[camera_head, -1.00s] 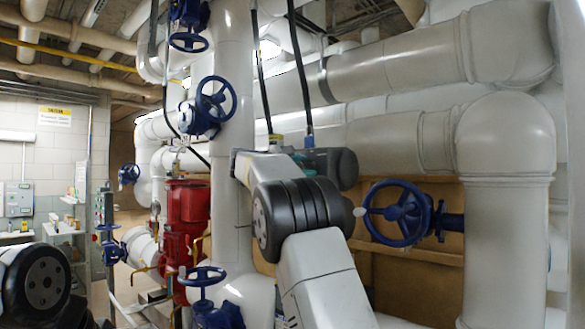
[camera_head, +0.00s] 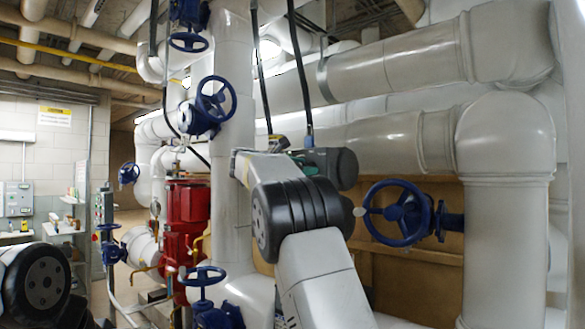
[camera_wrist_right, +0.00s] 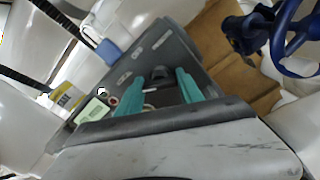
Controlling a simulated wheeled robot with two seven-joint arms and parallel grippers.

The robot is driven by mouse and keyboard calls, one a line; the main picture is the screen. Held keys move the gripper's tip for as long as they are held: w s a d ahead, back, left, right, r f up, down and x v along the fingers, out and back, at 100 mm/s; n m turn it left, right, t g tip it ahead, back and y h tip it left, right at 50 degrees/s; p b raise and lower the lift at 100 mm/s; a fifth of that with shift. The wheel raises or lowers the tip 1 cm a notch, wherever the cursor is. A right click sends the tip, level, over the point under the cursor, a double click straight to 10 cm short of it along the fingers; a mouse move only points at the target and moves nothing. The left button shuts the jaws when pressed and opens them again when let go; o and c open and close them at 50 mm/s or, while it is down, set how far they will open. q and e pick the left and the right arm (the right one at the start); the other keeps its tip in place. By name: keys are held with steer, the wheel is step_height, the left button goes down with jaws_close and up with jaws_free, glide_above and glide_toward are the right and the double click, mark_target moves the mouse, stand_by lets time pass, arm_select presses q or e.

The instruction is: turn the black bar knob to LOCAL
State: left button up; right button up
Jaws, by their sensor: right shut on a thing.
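The black bar knob (camera_wrist_right: 160,74) shows in the right wrist view on a grey control box (camera_wrist_right: 173,42), between the two teal fingers of my right gripper (camera_wrist_right: 160,86). The gripper is shut on the knob, and the fingers cover part of it. Small light labels are on the box face around the knob, but I cannot read them or tell which one the knob points to. In the head view my right arm hides the knob and most of the box. My left gripper is out of view; only part of the left arm shows at the lower left.
A blue handwheel (camera_head: 398,213) is right of my right arm, and it also shows in the wrist view (camera_wrist_right: 295,38). Large white pipes (camera_head: 505,140) stand close behind and to the right. Another blue handwheel (camera_head: 202,276) and red pump body (camera_head: 188,210) are to the left.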

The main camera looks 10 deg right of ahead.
steer(key=shift+f, duration=0.1)
steer(key=o, duration=1.4)
steer(key=v, duration=0.7)
steer(key=shift+s+a, duration=0.25)
steer(key=shift+a, duration=0.1)
